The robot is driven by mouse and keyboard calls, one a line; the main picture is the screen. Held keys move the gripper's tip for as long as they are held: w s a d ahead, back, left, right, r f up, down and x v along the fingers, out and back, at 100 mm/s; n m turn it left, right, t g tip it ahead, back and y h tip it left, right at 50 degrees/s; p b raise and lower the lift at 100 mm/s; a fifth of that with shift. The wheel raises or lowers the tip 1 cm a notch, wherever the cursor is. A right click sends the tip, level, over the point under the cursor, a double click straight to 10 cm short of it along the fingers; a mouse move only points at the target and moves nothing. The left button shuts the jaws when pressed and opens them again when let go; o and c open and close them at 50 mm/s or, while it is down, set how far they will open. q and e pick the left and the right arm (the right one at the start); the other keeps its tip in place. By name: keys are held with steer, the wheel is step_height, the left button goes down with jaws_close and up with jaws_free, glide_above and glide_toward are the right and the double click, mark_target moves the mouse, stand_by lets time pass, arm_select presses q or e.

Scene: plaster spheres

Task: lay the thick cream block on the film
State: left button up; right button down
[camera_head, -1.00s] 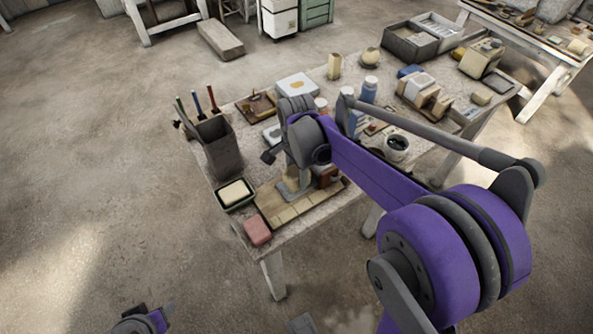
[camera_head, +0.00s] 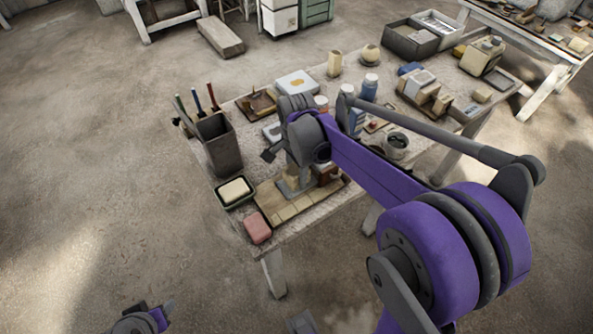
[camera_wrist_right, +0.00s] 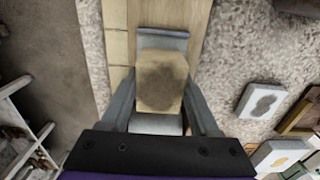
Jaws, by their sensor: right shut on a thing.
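In the right wrist view a thick cream block (camera_wrist_right: 160,83) with a dark smudge on its face sits between the two fingers of my right gripper (camera_head: 291,190). The gripper is shut on it, above a long wooden board with pale tiles (camera_wrist_right: 117,48). A flat grey-blue piece (camera_wrist_right: 162,39) shows just beyond the block; I cannot tell whether it is the film. In the head view the wrist hides most of the block. My left gripper (camera_head: 140,321) is partly in view at the bottom left, away from the table; its jaws are unclear.
A cream bar in a dark dish (camera_head: 235,191) and a pink block (camera_head: 257,229) lie at the table's near left. A dark tool holder (camera_head: 219,146) stands behind them. A dark pot (camera_head: 396,146) and several bottles and blocks crowd the right and back.

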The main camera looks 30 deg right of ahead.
steer(key=shift+f+b, duration=0.55)
steer(key=shift+f, duration=0.2)
stand_by(0.4)
steer(key=shift+c, duration=0.2)
jaws_free()
steer(key=shift+r+p, duration=1.4)
steer(key=shift+r, duration=0.65)
